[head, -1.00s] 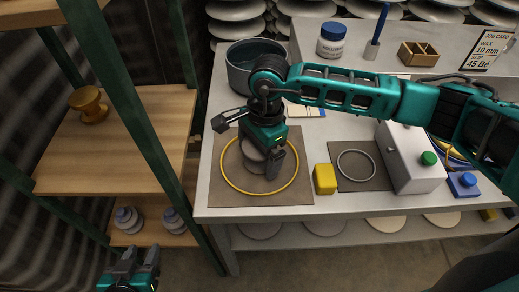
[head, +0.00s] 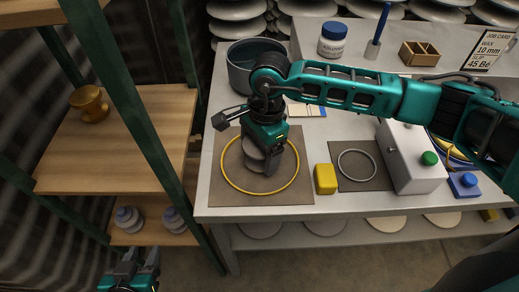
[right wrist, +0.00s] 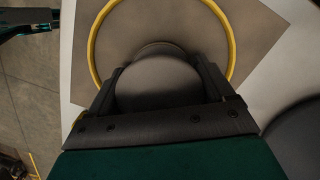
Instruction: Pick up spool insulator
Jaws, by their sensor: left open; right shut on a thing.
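A grey round insulator (head: 255,157) stands inside the yellow ring (head: 226,178) on the brown mat (head: 300,196). My right gripper (head: 267,160) is over it and shut on it. In the right wrist view the insulator's smooth round top (right wrist: 158,85) fills the space between the two fingers. Its lower part is mostly hidden, and I cannot tell whether it is a spool shape. A brown spool-shaped piece (head: 89,103) stands on the wooden shelf at the left. My left gripper (head: 137,262) is open and empty, low at the bottom left.
A dark pot (head: 240,76) stands just behind my right gripper. A yellow block (head: 325,179), a grey ring (head: 357,165) on another mat and a white box with a green button (head: 408,165) stand to the right. Grey insulators (head: 128,218) sit on the lower shelf.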

